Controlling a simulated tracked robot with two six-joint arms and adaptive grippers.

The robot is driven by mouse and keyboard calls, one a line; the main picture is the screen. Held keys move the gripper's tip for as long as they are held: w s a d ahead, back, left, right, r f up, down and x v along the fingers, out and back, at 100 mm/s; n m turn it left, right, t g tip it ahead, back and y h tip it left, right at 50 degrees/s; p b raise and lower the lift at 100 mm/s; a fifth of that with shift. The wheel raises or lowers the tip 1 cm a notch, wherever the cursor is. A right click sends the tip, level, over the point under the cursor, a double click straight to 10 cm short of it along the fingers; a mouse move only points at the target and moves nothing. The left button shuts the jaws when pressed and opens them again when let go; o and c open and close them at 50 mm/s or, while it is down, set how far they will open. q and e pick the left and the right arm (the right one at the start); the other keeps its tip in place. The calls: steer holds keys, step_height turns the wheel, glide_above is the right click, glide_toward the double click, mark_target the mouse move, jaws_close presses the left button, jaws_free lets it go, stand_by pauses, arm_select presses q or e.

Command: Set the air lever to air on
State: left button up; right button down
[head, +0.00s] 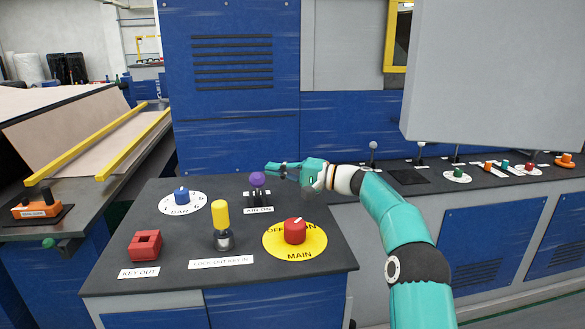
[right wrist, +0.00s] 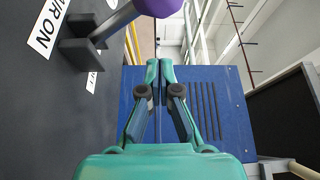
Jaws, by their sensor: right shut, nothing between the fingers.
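The air lever (head: 258,180) has a purple ball knob on a grey stem. It stands at the back of the dark console top, behind a white AIR ON label (head: 259,210). In the right wrist view the purple knob (right wrist: 158,5) is at the top, with its stem slanting down to a dark base (right wrist: 82,42) beside the label. My right gripper (head: 268,167) is shut and empty. Its fingertips are close to the knob in the head view, but I cannot tell whether they touch it. My left gripper is not in view.
The console also carries a blue knob (head: 181,195), a yellow lock-out key (head: 221,222), a red main switch (head: 295,231) and a red key block (head: 145,244). A blue cabinet (head: 231,120) rises behind. More levers and buttons line the panel at right.

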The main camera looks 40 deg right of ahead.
steer(key=shift+w+a+r+p, duration=0.25)
steer(key=shift+w+a+p, duration=0.1)
steer(key=shift+w+a, duration=0.35)
steer(key=shift+w+a+f, duration=0.1)
steer(key=shift+f, duration=0.1)
steer(key=shift+s+a+b, duration=0.45)
steer(key=shift+s+b, duration=0.05)
steer(key=shift+s, duration=0.15)
steer(key=shift+s+a, duration=0.65)
steer(key=shift+s, duration=0.15)
steer(key=shift+f, duration=0.1)
